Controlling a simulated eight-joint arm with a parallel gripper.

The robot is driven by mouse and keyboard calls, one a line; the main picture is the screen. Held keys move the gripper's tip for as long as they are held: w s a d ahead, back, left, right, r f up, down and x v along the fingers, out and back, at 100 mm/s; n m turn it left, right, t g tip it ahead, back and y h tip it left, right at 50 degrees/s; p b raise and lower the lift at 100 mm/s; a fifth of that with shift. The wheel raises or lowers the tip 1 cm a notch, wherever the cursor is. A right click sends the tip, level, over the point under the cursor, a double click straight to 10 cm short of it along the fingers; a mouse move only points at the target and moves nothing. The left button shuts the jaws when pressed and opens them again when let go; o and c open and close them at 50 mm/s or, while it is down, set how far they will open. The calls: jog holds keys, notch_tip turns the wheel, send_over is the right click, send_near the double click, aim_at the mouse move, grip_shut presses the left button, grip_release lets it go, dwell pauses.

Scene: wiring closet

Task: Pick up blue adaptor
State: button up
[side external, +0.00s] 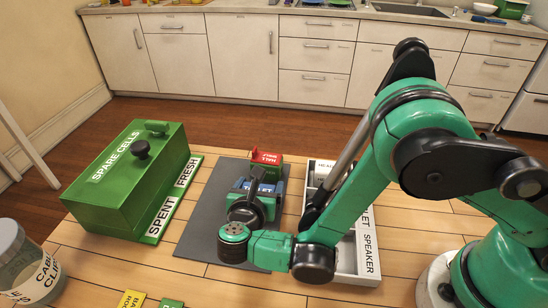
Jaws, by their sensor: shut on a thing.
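The blue adaptor (266,186), with a white label that seems to read TABLET, is on or just above the dark grey mat (200,226). My gripper (255,196) reaches it from the near side and is shut on it. The wrist hides the fingertips and the adaptor's near part. I cannot tell whether the adaptor is lifted clear of the mat. A red block (267,157) with a white label stands right behind the blue adaptor.
A white tray (366,262) with labelled compartments, one marked SPEAKER, lies to the right, partly behind my arm. A green SPARE CELLS box (115,195) stands left on a SPENT/FRESH base. A clear jar (30,272) and yellow and green cards (131,299) lie at the front.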

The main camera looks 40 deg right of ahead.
jog(key=shift+r, duration=0.1)
notch_tip(320, 180, up, 19)
jog(key=w+d+r+n+t+y, duration=0.3)
jog(key=d+r+n+y, duration=0.2)
jog(key=d, duration=0.7)
notch_tip(320, 180, up, 2)
jog(key=shift+d+r, duration=0.15)
jog(key=shift+d, duration=0.15)
jog(key=shift+a, duration=0.1)
dwell(0.6)
jog(key=s+a+f+m+g+h, duration=0.3)
jog(key=a+f+m+h, duration=0.25)
jog(key=a, duration=0.65)
jog(key=f, duration=1.6)
jog(key=shift+a+f, duration=0.2)
jog(key=shift+a, duration=0.05)
jog(key=shift+f, duration=2.15)
